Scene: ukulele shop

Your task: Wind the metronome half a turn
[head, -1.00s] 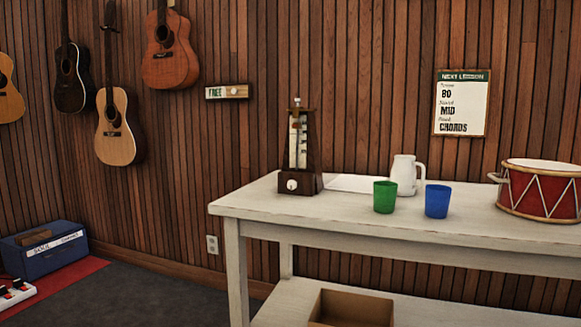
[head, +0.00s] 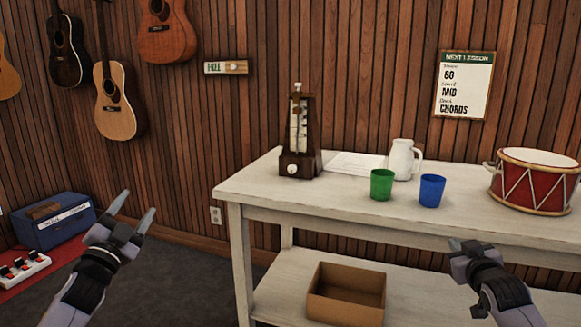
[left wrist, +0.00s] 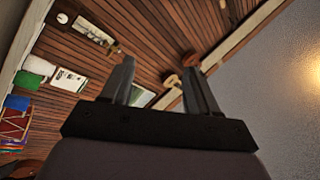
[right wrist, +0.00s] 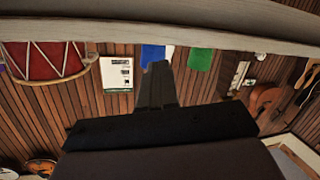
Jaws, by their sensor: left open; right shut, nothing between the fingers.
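The metronome (head: 299,135) stands upright at the left end of the white table. It is a dark brown wooden pyramid with a pale scale and a pendulum rod on its front. A round white knob (head: 292,169) sits low on its base, facing me. My left gripper (head: 136,204) is open and empty, left of the table and apart from the metronome; its spread fingers also show in the left wrist view (left wrist: 159,65). My right gripper (head: 466,246) is shut and empty, in front of the table toward the right; its closed fingers show in the right wrist view (right wrist: 157,68).
A green cup (head: 382,185), a blue cup (head: 432,191), a white jug (head: 402,160) and a red drum (head: 535,181) stand on the white table (head: 300,196), right of the metronome. A paper sheet (head: 350,163) lies beside it. An open cardboard box (head: 345,309) is on the lower shelf.

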